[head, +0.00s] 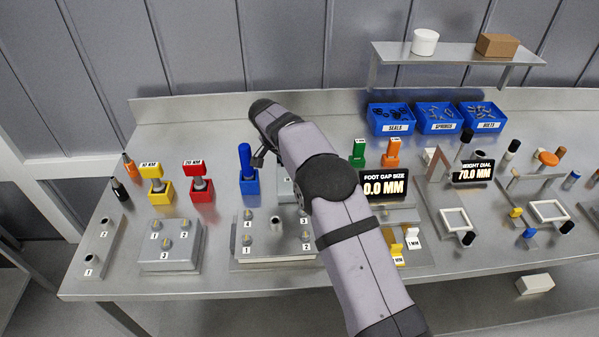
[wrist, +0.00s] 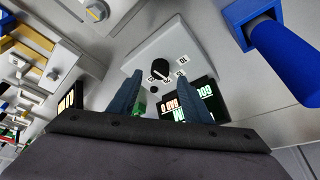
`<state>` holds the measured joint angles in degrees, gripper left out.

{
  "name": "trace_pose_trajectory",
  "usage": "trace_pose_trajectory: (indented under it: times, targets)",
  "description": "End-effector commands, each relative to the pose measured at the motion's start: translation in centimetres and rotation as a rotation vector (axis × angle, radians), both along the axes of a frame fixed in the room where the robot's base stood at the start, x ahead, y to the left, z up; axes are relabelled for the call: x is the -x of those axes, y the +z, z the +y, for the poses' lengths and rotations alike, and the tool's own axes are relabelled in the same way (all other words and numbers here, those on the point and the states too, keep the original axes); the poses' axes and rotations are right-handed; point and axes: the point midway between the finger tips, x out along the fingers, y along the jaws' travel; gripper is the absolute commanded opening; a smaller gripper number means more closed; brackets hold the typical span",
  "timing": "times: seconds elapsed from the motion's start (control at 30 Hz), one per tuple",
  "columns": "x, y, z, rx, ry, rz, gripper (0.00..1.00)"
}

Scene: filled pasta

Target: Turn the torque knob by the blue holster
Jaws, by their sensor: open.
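The torque knob (wrist: 160,70) is a small black dial on a pale grey box (wrist: 146,47), with small number labels around it. In the head view my arm hides the knob, and only part of its box (head: 284,189) shows. The blue holster (head: 249,186) holds an upright blue-handled tool (head: 245,160) just left of that box. In the wrist view the blue handle (wrist: 285,60) is at the upper right. My gripper (wrist: 159,80) is open and empty, its two fingers pointing toward the knob from either side in the picture. Contact cannot be told.
A dark display (wrist: 207,98) with lit text is by the right finger. Red (head: 199,190) and yellow (head: 160,193) holsters stand to the left. A plate with numbered bolts (head: 270,247) lies in front. Blue bins (head: 390,120) stand at the back right.

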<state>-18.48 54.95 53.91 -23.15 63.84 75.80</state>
Motion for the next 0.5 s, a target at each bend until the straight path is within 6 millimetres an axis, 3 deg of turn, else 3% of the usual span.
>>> trace_pose_trajectory:
  times: [0.3, 0.5]
  targets:
    - [-0.8, -2.9, -1.0, -0.001, -0.002, 0.002, 0.45]
    - [-0.9, -3.3, -1.1, -0.002, -0.001, 0.000, 0.45]
